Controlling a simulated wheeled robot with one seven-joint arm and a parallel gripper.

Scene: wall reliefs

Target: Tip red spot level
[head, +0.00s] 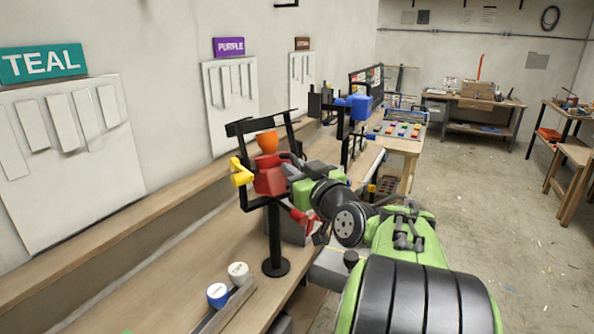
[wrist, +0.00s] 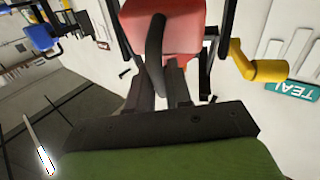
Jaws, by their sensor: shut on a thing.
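The red spot (head: 268,180) hangs in a black yoke on a black stand (head: 275,245) on the bench. Its orange end (head: 267,142) is uppermost, so its body looks tilted steeply rather than level. A yellow knob (head: 241,173) sits on its left side and also shows in the wrist view (wrist: 255,66). My gripper (head: 297,168) is at the spot's right side. In the wrist view, the red body (wrist: 170,28) fills the top middle, and my gripper's fingers (wrist: 159,85) are shut on its curved black handle (wrist: 155,45). The fingertip contact is partly hidden.
A blue spot (head: 358,106) stands farther along the bench (head: 175,280). White and blue capped items (head: 238,271) are at the near bench. Slatted relief panels (head: 68,155) hang on the wall under the TEAL (head: 42,64) and PURPLE (head: 229,46) signs. The floor at right is open.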

